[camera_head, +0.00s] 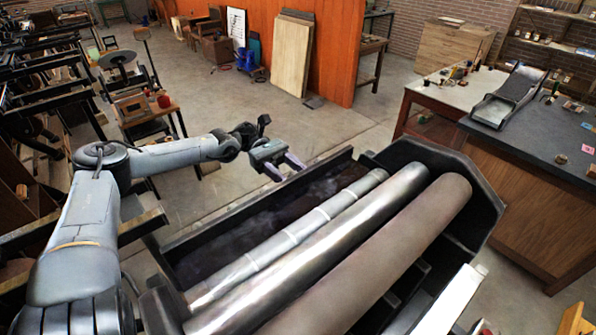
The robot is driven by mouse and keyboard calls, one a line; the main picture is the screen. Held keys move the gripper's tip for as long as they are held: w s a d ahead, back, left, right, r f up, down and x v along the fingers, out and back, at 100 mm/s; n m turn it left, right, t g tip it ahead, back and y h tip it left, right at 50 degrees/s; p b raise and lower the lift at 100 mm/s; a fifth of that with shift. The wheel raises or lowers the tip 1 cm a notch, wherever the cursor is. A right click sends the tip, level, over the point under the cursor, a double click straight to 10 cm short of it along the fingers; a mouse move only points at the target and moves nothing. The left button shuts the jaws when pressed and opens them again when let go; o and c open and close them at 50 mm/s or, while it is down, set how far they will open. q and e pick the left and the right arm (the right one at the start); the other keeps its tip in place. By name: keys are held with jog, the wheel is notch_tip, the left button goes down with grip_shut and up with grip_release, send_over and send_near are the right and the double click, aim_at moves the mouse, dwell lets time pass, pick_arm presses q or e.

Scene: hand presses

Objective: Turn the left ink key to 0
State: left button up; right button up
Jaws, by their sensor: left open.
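The press (470,172) fills the lower middle of the head view, with a dark frame around long rollers. A silver roller (330,230) lies between a thinner banded roller (300,228) and a brown roller (400,250). My left gripper (284,168) is open and empty, at the far left edge of the press frame. Its fingers point toward the frame; I cannot tell if they touch it. I cannot make out the left ink key or its number. My right gripper is not in view.
A dark-topped wooden counter (545,135) with a grey tray-like device (508,97) stands at the right. A small wooden table (145,110) and dark racks stand at the left. Boards (291,55) lean on an orange partition (335,40) behind. The floor beyond my gripper is clear.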

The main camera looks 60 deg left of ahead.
pick_arm(q)
jog(key=shift+d, duration=0.4)
jog(key=shift+c, duration=0.7)
grip_shut()
